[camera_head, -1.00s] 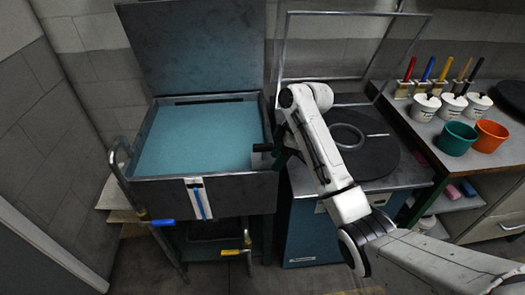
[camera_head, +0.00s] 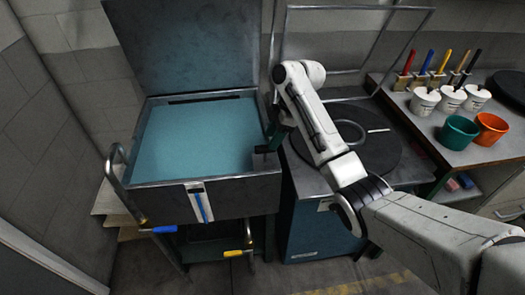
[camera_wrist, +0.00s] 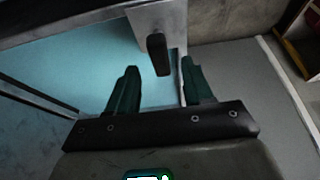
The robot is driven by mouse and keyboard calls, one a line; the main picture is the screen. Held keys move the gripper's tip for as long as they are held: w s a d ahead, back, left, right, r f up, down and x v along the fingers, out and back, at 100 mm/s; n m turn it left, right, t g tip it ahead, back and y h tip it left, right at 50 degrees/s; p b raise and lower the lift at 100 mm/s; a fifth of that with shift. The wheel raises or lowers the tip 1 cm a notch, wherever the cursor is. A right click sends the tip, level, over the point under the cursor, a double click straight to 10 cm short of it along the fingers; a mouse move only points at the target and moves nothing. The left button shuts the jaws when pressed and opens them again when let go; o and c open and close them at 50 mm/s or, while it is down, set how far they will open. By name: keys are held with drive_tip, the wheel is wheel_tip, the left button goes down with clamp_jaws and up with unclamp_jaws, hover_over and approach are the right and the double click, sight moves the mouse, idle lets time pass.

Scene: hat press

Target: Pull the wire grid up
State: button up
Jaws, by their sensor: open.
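An open metal basin (camera_head: 225,192) with a pale teal inside stands at left centre. Its dark lid (camera_head: 190,45) is raised behind it. A short dark handle (camera_head: 261,149) sticks out by its right rim; it also shows in the wrist view (camera_wrist: 158,55). I cannot make out a separate wire grid in the basin. My gripper (camera_head: 273,142) is at the basin's right rim beside the handle. In the wrist view my gripper (camera_wrist: 160,74) is open, its green fingers on either side of the handle's line and nothing clamped. Whether they touch the handle is unclear.
A round dark plate with a metal ring (camera_head: 348,133) lies right of the basin, under an upright empty metal frame (camera_head: 355,8). A counter at right holds white cups (camera_head: 424,101), brushes, a green bowl (camera_head: 459,133) and an orange bowl (camera_head: 491,130). Bent metal bars (camera_head: 118,170) flank the basin's front.

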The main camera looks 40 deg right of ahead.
sight(264, 153)
drive_tip(key=x, duration=0.7)
drive_tip(key=shift+w+a+f, duration=0.15)
drive_tip(key=shift+a+f, duration=0.05)
drive_tip(key=shift+f, duration=0.15)
clamp_jaws()
